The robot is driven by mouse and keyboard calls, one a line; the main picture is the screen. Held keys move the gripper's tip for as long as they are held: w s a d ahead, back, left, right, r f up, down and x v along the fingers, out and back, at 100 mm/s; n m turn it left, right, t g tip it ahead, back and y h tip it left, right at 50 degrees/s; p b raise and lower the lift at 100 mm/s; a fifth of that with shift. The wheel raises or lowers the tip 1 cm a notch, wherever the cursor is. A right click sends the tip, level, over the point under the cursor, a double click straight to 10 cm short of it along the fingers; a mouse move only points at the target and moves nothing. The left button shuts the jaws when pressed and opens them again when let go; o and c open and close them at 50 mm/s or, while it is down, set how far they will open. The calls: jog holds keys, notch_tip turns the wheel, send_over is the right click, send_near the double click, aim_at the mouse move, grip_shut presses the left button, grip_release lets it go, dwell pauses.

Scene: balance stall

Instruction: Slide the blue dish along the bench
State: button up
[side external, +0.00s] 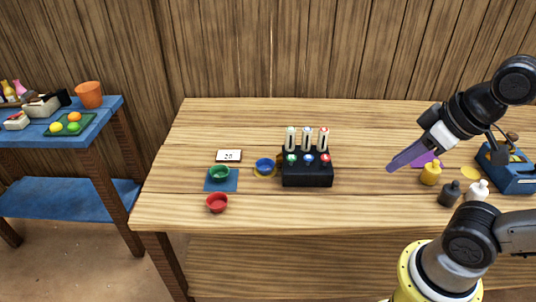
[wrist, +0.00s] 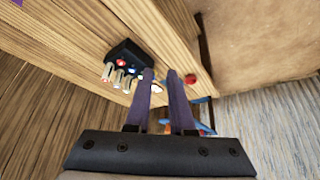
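The blue dish (side external: 265,164) sits on a round yellow disc (side external: 265,175) on the bench (side external: 370,211), just left of a black box. My gripper (side external: 392,168) hangs over the right part of the bench, well right of the blue dish and apart from it. In the wrist view my gripper (wrist: 161,74) shows two purple fingers with an empty gap between them. I cannot make out the blue dish clearly in the wrist view; the fingers cover part of that area.
A black box (side external: 307,180) with upright tubes and coloured buttons stands right of the dish. A green dish (side external: 219,172) on a blue mat (side external: 221,187), a red dish (side external: 217,203) and a card (side external: 229,156) lie left.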

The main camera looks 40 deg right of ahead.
jog(key=w+r+n+t, duration=0.1)
jog(key=w+r+n, duration=0.3)
jog(key=n+g+h, duration=0.1)
jog(key=n+g, duration=0.3)
jog(key=n, duration=0.5)
send_over(267, 170)
jog(key=s+a, duration=0.1)
jog(key=s, duration=0.2)
jog(key=s+a+x, duration=0.1)
jog(key=s+x, duration=0.1)
jog(key=x, duration=0.6)
jog(key=s+f+x, duration=0.1)
jog(key=s+x, duration=0.1)
jog(key=x, duration=0.6)
jog(key=shift+w+a+r, duration=0.1)
jog(key=shift+w+a, duration=0.05)
jog(key=shift+a, duration=0.15)
jog(key=x, duration=1.3)
jog(key=shift+w+d+f, duration=0.1)
jog(key=shift+f, duration=0.3)
